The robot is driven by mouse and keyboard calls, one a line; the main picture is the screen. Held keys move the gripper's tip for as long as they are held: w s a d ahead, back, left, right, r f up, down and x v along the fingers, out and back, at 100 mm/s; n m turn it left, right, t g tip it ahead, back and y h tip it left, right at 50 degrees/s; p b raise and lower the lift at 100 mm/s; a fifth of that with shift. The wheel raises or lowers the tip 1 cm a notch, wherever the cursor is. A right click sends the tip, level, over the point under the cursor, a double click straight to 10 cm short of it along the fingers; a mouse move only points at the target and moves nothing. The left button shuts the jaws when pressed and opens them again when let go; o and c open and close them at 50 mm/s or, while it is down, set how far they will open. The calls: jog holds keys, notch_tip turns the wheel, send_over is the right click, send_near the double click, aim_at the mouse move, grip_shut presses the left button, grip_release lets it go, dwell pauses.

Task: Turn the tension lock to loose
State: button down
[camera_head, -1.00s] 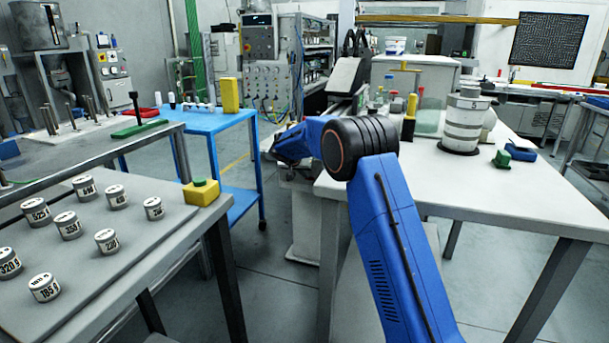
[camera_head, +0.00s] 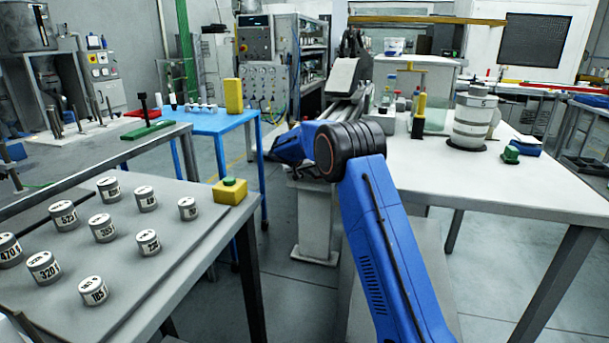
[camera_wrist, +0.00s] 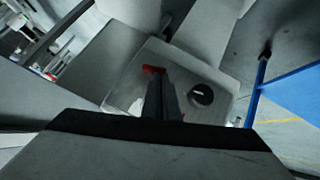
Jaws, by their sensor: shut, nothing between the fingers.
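In the wrist view, a pale plate (camera_wrist: 125,94) with rounded corners lies ahead of my gripper (camera_wrist: 163,84). It carries a dark round knob (camera_wrist: 201,95) with a small light mark, right of the fingers. A red part (camera_wrist: 152,69) shows just beyond the fingertips. I cannot tell which of these is the tension lock, or whether the fingers touch the red part. My gripper is shut and empty.
A table with several labelled weights (camera_head: 103,228) and a yellow box with a green button (camera_head: 229,191) stands at left. A blue table (camera_head: 205,122) stands behind it.

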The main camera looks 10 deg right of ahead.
jog(key=f+n+h, duration=0.1)
jog(key=h, duration=0.1)
jog(key=f+n+g+h, duration=0.1)
jog(key=n+h, duration=0.1)
jog(key=h, duration=0.1)
jog(key=a+f+n+h, duration=0.1)
jog(key=n+h, duration=0.1)
jog(key=shift+w+a+f+g+h, duration=0.1)
jog(key=shift+w+g+h, duration=0.2)
jog(key=shift+w+g, duration=0.1)
jog(key=shift+f, duration=0.25)
dwell(0.5)
dwell(0.5)
